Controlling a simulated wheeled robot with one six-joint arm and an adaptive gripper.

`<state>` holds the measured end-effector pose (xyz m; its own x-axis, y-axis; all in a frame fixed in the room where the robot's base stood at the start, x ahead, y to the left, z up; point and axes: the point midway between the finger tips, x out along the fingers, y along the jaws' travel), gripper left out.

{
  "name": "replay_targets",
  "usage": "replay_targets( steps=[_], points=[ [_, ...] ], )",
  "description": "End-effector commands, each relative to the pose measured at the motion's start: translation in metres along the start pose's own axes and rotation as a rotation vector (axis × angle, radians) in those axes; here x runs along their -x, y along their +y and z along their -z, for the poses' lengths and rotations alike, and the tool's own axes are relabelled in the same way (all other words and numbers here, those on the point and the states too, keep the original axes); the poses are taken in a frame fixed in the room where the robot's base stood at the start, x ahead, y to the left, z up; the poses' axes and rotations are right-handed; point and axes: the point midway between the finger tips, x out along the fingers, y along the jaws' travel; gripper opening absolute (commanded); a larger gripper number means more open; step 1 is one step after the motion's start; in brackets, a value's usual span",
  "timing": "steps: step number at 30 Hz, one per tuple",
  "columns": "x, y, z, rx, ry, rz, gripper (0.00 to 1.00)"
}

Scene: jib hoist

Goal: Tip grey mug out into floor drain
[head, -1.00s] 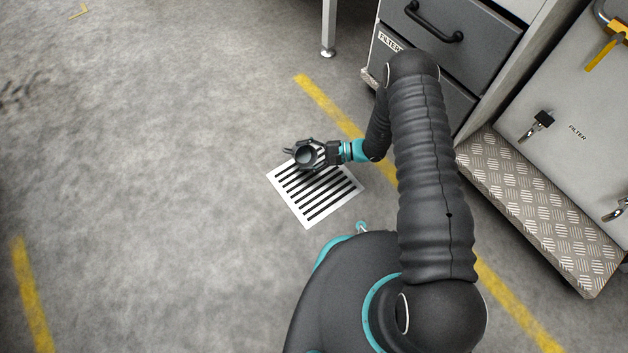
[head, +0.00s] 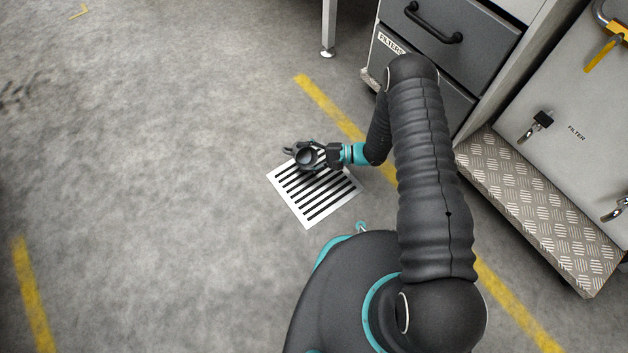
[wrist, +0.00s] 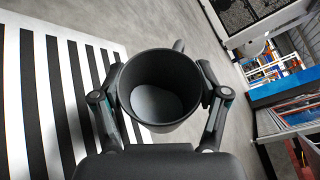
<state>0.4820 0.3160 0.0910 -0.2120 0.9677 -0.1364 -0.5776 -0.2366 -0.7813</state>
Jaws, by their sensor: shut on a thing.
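The grey mug (wrist: 160,98) is dark and open-mouthed, and it fills the middle of the wrist view. Its inside shows a plain grey bottom, and I cannot tell whether it holds anything. Its handle points away from my wrist. My gripper (wrist: 160,92) is shut on the mug, one finger on each side. In the head view the mug (head: 307,156) is in my gripper (head: 308,155), over the far edge of the floor drain (head: 314,193). Its mouth faces up, roughly upright. The drain is a white square grate with dark slots, and it also shows in the wrist view (wrist: 65,95).
A grey drawer cabinet (head: 470,50) and a panel on a tread-plate step (head: 540,210) stand at the right. A table leg (head: 328,30) is at the top. Yellow lines (head: 330,105) mark the floor. The floor left of the drain is clear.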

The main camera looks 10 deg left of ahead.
Motion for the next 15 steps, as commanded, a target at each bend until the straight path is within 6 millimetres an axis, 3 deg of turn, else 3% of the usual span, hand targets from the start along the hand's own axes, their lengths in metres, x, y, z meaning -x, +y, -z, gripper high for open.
replay_targets(
  steps=[15],
  points=[
    [0.0007,0.0020,-0.0008,0.064,-0.009,0.027,0.30]
  ],
)
